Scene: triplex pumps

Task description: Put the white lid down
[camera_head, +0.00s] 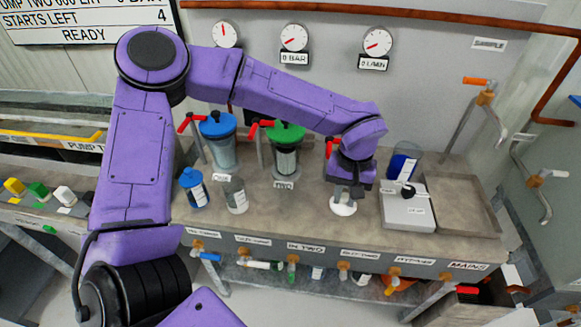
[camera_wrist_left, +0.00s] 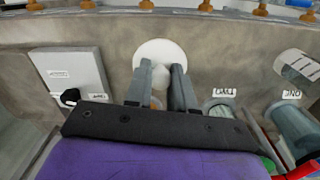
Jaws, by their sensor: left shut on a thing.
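The white lid (camera_head: 344,207) is a round white disc at the middle of the bench, under my left gripper (camera_head: 346,192). In the left wrist view the white lid (camera_wrist_left: 150,50) shows just past the fingertips, with a round knob between them. My left gripper (camera_wrist_left: 170,75) points down and is shut on the lid's knob. The lid is at or very near the bench top; I cannot tell whether it touches. My right gripper is not in view.
A grey scale-like box (camera_head: 408,212) and a blue-filled beaker (camera_head: 403,163) stand right of the lid.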

